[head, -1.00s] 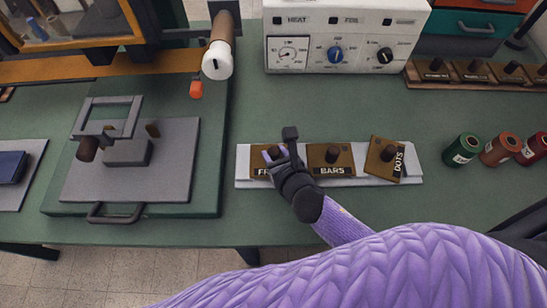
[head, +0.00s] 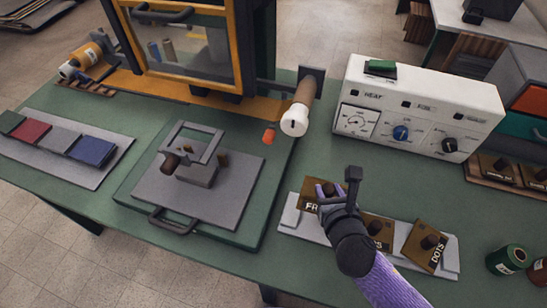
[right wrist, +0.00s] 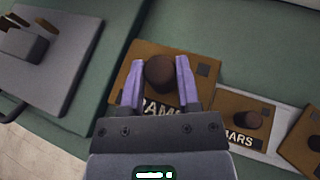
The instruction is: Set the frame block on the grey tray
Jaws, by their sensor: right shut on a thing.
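The frame block (head: 309,208) is a brown plate with a dark knob and a label. It is at the left end of a pale grey rack (head: 445,265). My right gripper (head: 328,190) is shut on its knob. In the right wrist view, the two purple fingers (right wrist: 158,80) flank the knob of the frame block (right wrist: 125,85). I cannot tell whether the block is clear of the rack. A flat grey tray (head: 215,215) lies on a green base to the left, with a grey open frame and small block on it. My left gripper is out of view.
The bars block (head: 376,228) and the tilted dots block (head: 423,245) sit on the rack. A white control box (head: 420,105) stands behind. Another grey tray (head: 110,165) at far left holds coloured swatches. A white-tipped roller handle (head: 296,118) juts out between the tray and box.

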